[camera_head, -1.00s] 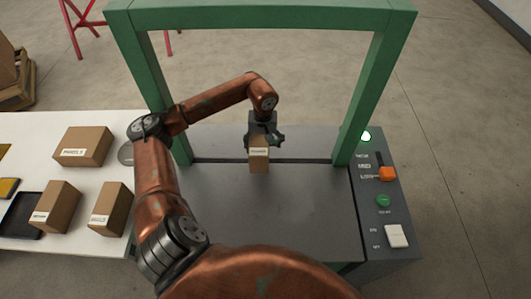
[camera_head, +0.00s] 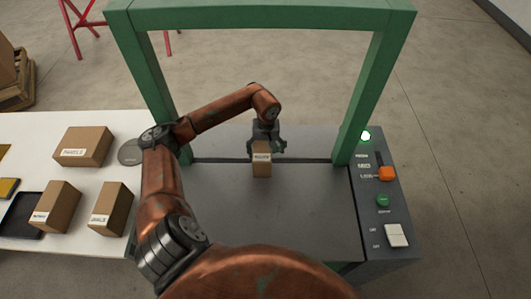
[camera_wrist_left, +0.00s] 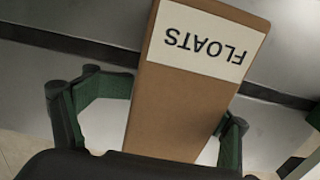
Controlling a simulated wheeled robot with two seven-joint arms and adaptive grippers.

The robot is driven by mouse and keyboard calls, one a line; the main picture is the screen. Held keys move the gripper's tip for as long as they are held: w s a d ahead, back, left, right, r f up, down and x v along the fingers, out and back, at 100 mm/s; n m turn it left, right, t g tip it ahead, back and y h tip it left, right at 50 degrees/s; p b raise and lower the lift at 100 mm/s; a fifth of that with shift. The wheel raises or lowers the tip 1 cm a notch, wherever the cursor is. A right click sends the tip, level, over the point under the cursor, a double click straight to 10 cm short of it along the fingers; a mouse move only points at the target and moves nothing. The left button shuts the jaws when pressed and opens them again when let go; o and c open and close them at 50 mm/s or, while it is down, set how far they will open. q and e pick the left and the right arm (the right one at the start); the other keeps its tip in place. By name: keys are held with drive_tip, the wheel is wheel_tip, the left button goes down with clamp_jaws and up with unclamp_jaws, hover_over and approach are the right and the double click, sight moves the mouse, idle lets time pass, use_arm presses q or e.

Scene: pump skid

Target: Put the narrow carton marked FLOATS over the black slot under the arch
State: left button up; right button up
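The narrow brown carton (camera_head: 261,168) stands upright under the green arch (camera_head: 270,17). Its white label reads FLOATS in the left wrist view (camera_wrist_left: 205,38). My left gripper (camera_head: 266,145) is at its upper end, and its fingers close in on both sides of the carton in the left wrist view (camera_wrist_left: 180,105). The black slot (camera_head: 305,161) runs across the grey deck between the arch posts. The carton hides a middle part of it, and its lower end shows slightly nearer than the slot line. I cannot tell whether the carton touches the deck. My right gripper is not in view.
A white table (camera_head: 40,128) at left holds several labelled cartons, including one at the back (camera_head: 83,146), and a black tray (camera_head: 22,215). The front deck is clear.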

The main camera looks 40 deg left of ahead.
use_arm(q)
drive_tip(key=o, duration=0.5)
drive_tip(key=shift+o, duration=0.2)
wheel_tip(320, 180, up, 12)
drive_tip(key=shift+d+r, duration=0.1)
drive_tip(key=shift+r, duration=0.05)
idle(0.4)
